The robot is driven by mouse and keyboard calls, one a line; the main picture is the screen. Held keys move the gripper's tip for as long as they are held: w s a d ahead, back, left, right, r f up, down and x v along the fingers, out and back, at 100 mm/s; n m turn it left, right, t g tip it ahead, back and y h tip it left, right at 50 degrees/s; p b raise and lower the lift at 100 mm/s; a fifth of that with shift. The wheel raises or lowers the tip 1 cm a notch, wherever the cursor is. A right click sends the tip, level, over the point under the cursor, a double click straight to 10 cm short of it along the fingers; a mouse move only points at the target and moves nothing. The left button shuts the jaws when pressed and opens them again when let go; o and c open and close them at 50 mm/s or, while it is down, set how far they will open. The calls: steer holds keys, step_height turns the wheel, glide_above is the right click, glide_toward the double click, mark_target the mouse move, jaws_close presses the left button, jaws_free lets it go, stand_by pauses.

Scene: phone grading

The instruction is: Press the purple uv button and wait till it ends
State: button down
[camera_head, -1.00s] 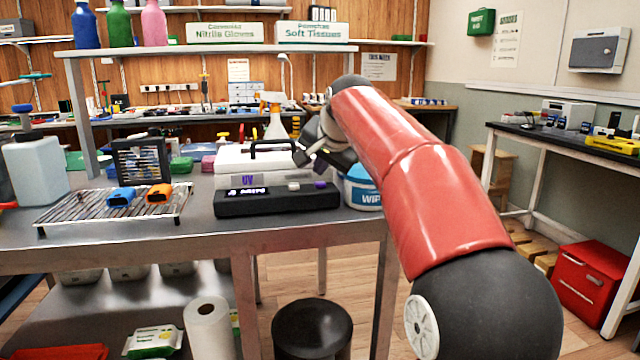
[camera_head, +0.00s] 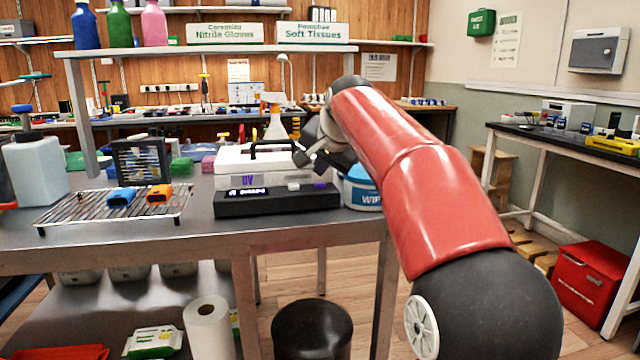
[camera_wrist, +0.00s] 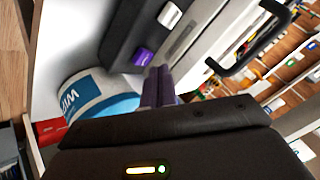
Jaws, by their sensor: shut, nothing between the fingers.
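The UV box (camera_head: 235,160) is white with a black handle and a purple "UV" label, and its lid looks closed. Its black front base (camera_head: 275,203) has a small lit display on the left, too small to read. A white button (camera_wrist: 169,15) and the purple button (camera_wrist: 142,57) sit at the base's right end. My gripper (camera_head: 308,158) is just above and behind that right end. In the wrist view my gripper (camera_wrist: 158,80) is shut and empty, its fingertips close beside the purple button. I cannot tell whether they touch it.
A tub of wipes (camera_head: 362,188) stands right of the box, close to my gripper. A wire rack (camera_head: 75,208) with a blue and an orange device is at the left. A spray bottle (camera_head: 275,125) stands behind the box. The metal table's front strip (camera_head: 200,235) is clear.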

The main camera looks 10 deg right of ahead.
stand_by(0.4)
steer(key=shift+f, duration=0.45)
steer(key=shift+f+b, duration=0.5)
stand_by(0.5)
stand_by(0.3)
steer(key=shift+r+p, duration=0.95)
step_height(320, 180, up, 5)
steer(key=p, duration=0.5)
